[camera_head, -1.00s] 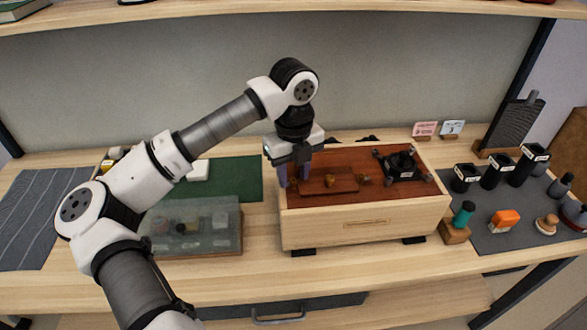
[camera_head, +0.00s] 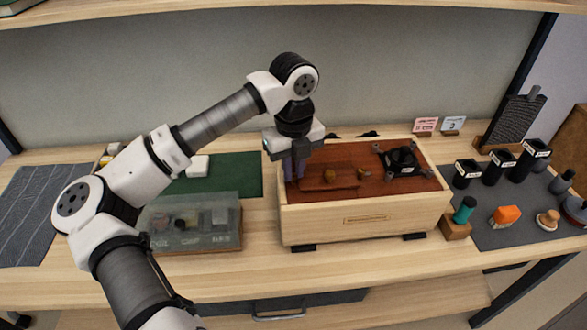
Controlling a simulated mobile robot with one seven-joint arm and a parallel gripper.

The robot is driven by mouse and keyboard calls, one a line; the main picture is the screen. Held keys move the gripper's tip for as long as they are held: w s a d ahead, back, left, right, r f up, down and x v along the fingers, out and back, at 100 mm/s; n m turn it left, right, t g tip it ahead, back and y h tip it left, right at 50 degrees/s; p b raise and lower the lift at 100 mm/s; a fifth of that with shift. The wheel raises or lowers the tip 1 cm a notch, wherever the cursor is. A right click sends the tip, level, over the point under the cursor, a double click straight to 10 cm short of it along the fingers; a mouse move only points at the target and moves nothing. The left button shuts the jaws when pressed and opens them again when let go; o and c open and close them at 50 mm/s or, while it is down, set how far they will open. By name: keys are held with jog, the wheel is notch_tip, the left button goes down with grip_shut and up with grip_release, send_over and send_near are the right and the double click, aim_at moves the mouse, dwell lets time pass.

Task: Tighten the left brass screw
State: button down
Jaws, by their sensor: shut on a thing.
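A pale wooden box (camera_head: 370,228) with a reddish-brown inside panel (camera_head: 345,155) stands in the middle of the bench. A raised brown strip (camera_head: 345,183) lies across the panel. A brass knob-like piece (camera_head: 329,175) sits at the middle of the strip, and another brass piece (camera_head: 363,173) sits at its right. My gripper (camera_head: 294,178) points down at the strip's left end. Its fingers are close together and shut on the left brass screw, which they hide almost fully.
A black four-armed part (camera_head: 402,160) sits on the panel at the right. A translucent lidded case (camera_head: 192,235) and green mat (camera_head: 232,178) lie left of the box. Black cups (camera_head: 498,172), a teal-topped piece (camera_head: 464,210) and an orange-topped block (camera_head: 506,215) stand right.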

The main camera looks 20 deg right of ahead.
jog(key=m+b, duration=0.1)
jog(key=b, duration=0.1)
jog(key=m+b, duration=0.2)
jog(key=shift+f+m, duration=0.2)
jog(key=shift+m, duration=0.1)
jog(key=m+b, duration=0.3)
jog(key=m, duration=0.1)
jog(key=shift+r+m, duration=0.1)
jog(key=shift+m, duration=0.2)
jog(key=m+b, duration=0.1)
jog(key=m, duration=0.3)
jog(key=shift+m, duration=0.3)
jog(key=m+b, duration=0.1)
jog(key=m, duration=0.3)
jog(key=shift+r, duration=0.1)
jog(key=m, duration=0.9)
jog(key=shift+m, duration=0.3)
jog(key=m, duration=0.8)
jog(key=shift+m, duration=0.3)
